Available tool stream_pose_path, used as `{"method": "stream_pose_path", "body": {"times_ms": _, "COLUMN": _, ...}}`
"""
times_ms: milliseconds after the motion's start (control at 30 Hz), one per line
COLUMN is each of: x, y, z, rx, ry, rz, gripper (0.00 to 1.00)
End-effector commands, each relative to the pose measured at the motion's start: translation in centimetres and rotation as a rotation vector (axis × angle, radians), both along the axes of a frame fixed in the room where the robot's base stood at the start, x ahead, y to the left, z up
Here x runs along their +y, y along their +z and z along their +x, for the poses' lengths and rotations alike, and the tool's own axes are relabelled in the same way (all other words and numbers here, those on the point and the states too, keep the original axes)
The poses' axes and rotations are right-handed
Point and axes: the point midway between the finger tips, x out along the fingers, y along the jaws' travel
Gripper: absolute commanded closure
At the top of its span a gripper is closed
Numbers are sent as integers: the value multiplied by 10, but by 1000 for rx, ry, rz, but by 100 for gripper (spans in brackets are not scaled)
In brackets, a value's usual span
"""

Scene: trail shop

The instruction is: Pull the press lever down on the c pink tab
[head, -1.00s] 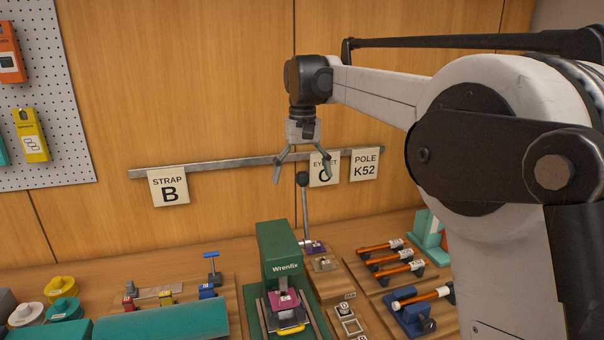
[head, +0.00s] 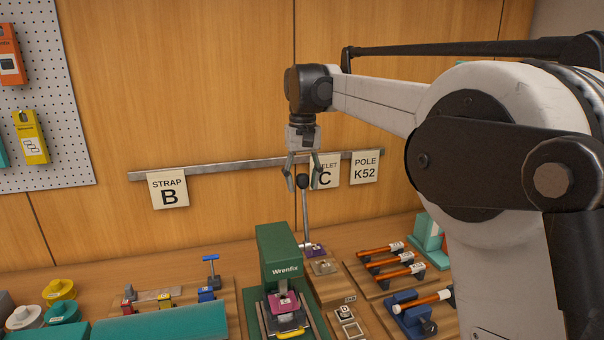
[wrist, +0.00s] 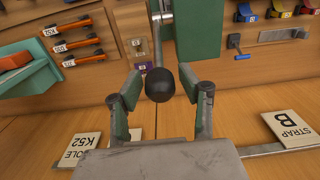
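The green Wrenfix press (head: 277,246) stands on the bench, with a pink tab (head: 283,302) in its jaw; the tab's letter is too small to read. Its lever (head: 306,215) stands nearly upright and ends in a black knob, which the wrist view also shows (wrist: 159,85). My gripper (head: 302,186) hangs over the lever top, pointing down. In the wrist view its fingers (wrist: 160,88) stand on either side of the knob, with a visible gap on each side. It is partly open and holds nothing.
A metal rail (head: 232,166) on the wall behind carries the STRAP B card (head: 168,190), the EYELET C card (head: 326,172) and the POLE K52 card (head: 364,168). Orange rods (head: 385,257) lie to the right of the press; a teal block (head: 160,325) lies to the left.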

Motion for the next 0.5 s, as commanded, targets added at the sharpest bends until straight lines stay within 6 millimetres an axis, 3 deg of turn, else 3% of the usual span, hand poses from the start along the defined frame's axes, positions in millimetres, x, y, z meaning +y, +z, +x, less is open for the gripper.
{"method": "stream_pose_path", "body": {"times_ms": 33, "x": 0, "y": 0, "z": 0, "rx": 0, "ry": 0, "rz": 0, "gripper": 70}}
{"method": "stream_pose_path", "body": {"times_ms": 267, "x": 0, "y": 0, "z": 0, "rx": 0, "ry": 0, "rz": 0, "gripper": 100}}
{"method": "stream_pose_path", "body": {"times_ms": 500, "x": -1, "y": 0, "z": -2, "rx": 0, "ry": 0, "rz": 0, "gripper": 100}}
